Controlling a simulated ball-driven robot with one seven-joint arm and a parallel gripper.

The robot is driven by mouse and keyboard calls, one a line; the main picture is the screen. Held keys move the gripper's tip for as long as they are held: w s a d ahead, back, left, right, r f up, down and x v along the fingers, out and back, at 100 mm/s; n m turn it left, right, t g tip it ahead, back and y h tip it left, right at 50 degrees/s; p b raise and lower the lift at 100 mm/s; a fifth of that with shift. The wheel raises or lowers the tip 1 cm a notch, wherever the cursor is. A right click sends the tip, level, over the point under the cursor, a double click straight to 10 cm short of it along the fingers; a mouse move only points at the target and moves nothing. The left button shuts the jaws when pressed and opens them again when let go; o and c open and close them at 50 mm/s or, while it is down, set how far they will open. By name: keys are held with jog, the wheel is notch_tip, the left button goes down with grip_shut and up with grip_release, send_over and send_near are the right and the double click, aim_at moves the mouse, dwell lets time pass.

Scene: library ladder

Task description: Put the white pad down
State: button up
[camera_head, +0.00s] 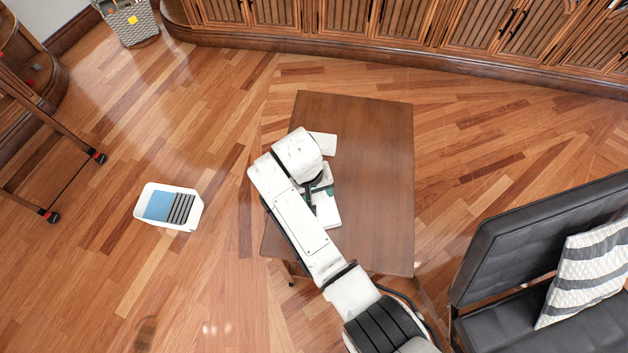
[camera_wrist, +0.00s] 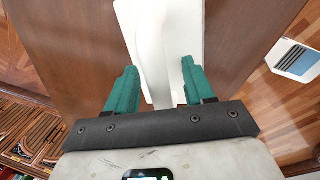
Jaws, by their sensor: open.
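A white pad-like object (camera_head: 329,213) lies on the brown table (camera_head: 375,170), partly covered by my gripper in the head view. In the wrist view this white object (camera_wrist: 160,35) runs from the top edge down between my two teal fingers. My gripper (camera_wrist: 157,88) is open, with one finger on each side of it; I cannot tell whether either finger touches it. In the head view my gripper (camera_head: 318,190) is low over the table's left part.
A white tray (camera_head: 144,213) with a blue item and dark striped items sits on the wooden floor left of the table. A black sofa (camera_head: 500,240) with a striped cushion stands at right. Cabinets line the back. The table's right half is clear.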

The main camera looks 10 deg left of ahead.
notch_tip(320, 180, up, 11)
jog(key=a, duration=0.1)
jog(key=shift+s+a+r, duration=0.2)
jog(key=shift+s+a, duration=0.1)
jog(key=shift+a, duration=0.1)
jog(key=s+d+f+m, duration=0.1)
jog(key=s+d+f, duration=0.15)
jog(key=d, duration=0.35)
jog(key=s+d+f+m, duration=0.1)
jog(key=s+d+f, duration=0.15)
jog(key=d, duration=0.45)
jog(key=s+d+m+y, duration=0.1)
jog(key=s+d+m, duration=0.2)
jog(key=s+d, duration=1.6)
jog(key=shift+s+d+y, duration=0.3)
jog(key=shift+s, duration=0.65)
jog(key=shift+f, duration=0.1)
